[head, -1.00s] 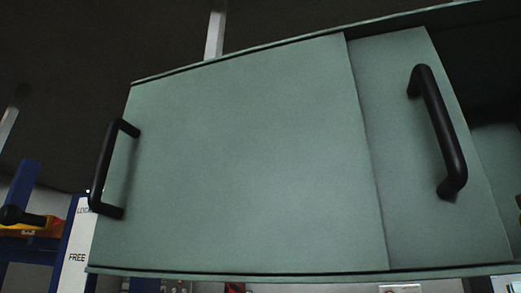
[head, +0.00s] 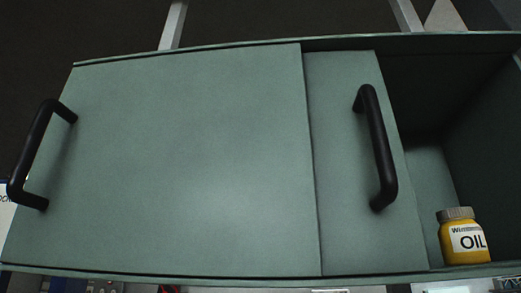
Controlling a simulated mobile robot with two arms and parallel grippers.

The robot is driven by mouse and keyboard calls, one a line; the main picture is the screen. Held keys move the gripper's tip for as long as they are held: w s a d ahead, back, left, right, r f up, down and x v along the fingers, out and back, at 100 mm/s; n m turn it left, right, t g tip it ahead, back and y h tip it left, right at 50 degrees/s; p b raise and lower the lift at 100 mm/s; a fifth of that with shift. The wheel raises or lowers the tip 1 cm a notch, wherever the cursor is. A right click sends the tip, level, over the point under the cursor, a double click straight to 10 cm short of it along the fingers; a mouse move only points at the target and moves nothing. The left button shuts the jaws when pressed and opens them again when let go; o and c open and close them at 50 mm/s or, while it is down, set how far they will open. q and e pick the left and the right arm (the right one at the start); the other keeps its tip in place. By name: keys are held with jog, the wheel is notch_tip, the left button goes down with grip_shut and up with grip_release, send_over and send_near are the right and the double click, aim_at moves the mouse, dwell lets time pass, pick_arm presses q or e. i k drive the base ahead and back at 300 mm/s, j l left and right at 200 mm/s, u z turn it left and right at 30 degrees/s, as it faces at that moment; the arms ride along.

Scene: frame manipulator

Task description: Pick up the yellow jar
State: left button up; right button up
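The yellow jar (head: 463,240) has a grey lid and a white label reading "OIL". It stands upright on the floor of the open right part of a green cabinet (head: 190,165), near its front edge. Neither of my grippers shows in the head view, so I cannot see their state or their distance from the jar.
Two sliding doors cover the cabinet's left and middle. The left door has a black handle (head: 37,155), and the right door has another black handle (head: 376,148) left of the opening. The space around the jar looks free.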

aim_at(462, 242)
jog(key=k+z, duration=0.1)
jog(key=z, duration=0.35)
jog(key=k+z, duration=0.1)
jog(key=z, duration=0.4)
jog(key=k+j, duration=0.05)
